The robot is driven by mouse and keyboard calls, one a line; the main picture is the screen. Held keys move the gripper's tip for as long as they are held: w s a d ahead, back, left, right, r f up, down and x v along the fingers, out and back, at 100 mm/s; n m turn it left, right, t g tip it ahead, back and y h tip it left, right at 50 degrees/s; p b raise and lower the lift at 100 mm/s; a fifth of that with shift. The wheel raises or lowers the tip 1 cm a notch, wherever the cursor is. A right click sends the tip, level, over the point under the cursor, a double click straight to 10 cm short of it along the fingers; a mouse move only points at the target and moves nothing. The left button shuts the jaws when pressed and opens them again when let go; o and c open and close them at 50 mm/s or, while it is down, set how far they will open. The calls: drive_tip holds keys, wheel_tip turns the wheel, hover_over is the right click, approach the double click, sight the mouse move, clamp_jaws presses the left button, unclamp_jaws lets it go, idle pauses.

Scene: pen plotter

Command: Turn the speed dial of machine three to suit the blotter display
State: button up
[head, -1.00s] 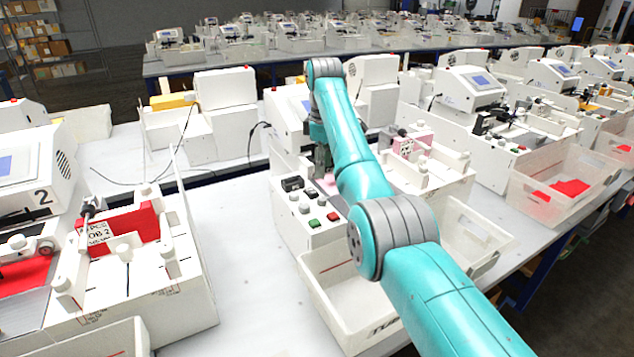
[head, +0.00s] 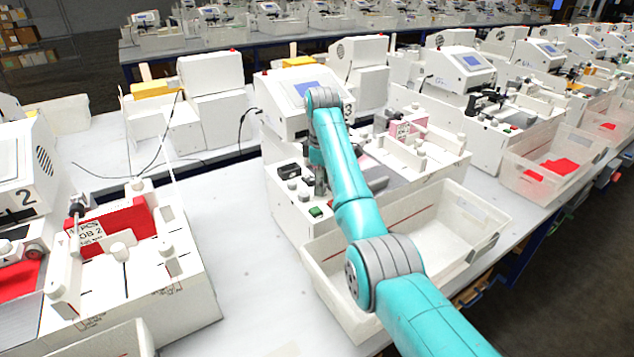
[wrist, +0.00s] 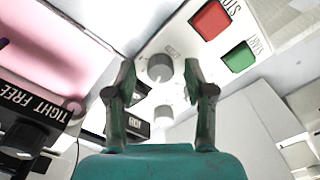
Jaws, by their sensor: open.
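Machine three (head: 290,118) is a white unit with a "3" on its side. Its blue screen (head: 307,88) is too small to read. Its control panel shows pale knobs, a green button (head: 315,211) and a black switch (head: 289,171). My gripper (head: 320,192) is low over this panel, partly hidden by my arm. In the wrist view my gripper (wrist: 160,80) is open, its fingers on either side of a round grey dial (wrist: 160,67). I cannot tell whether they touch it. The label above the dial is blurred. A second grey knob (wrist: 163,115) lies nearer the palm.
A red button (wrist: 211,20) and green START button (wrist: 238,57) lie right of the dial. A switch marked TIGHT FREE (wrist: 27,134) lies left. An empty white bin (head: 335,268) stands before the machine. Machine two (head: 30,180) is at the left, with bare table between.

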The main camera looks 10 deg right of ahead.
drive_tip(key=shift+f, duration=0.2)
clamp_jaws()
idle(0.3)
drive_tip(key=m, duration=0.4)
drive_tip(key=shift+m, duration=2.3)
